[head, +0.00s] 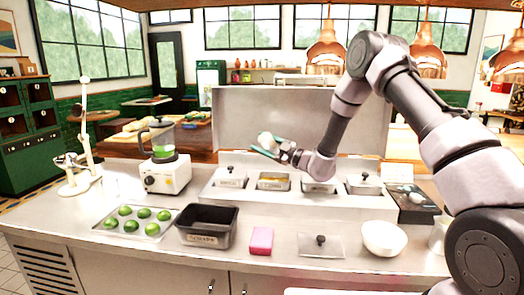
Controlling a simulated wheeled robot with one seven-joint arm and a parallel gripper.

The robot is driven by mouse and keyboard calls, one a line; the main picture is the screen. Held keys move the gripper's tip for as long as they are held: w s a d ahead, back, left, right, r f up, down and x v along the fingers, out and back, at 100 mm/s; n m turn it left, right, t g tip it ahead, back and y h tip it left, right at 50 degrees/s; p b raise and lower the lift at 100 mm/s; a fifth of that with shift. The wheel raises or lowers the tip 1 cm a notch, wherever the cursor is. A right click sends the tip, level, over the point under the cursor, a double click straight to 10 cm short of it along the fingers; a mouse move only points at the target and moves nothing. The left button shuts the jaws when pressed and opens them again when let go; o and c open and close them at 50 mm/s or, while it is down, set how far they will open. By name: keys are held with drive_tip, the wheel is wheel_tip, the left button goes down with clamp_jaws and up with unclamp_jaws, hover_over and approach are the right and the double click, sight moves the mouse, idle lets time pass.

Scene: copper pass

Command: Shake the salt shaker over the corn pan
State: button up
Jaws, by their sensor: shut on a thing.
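My gripper (268,146) is shut on a small white salt shaker (264,138) in the head view. The shaker looks tilted, but its small size and the fingers partly covering it make the exact angle unclear. The corn pan (273,187) is an open metal pan with yellow corn inside, set in the raised steel counter unit. My gripper and the shaker are in the air above and slightly left of the corn pan in the picture. I cannot tell the exact height, or whether any salt is falling.
A loose lid (322,246), pink sponge (261,241), white bowl (384,238) and dark bin (206,239) stand in front. A tray of limes (106,230) and a blender (164,165) are at left. A steel panel rises behind.

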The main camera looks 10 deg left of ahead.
wheel_tip(320, 180, down, 3)
drive_tip(key=shift+r, duration=0.1)
idle(0.3)
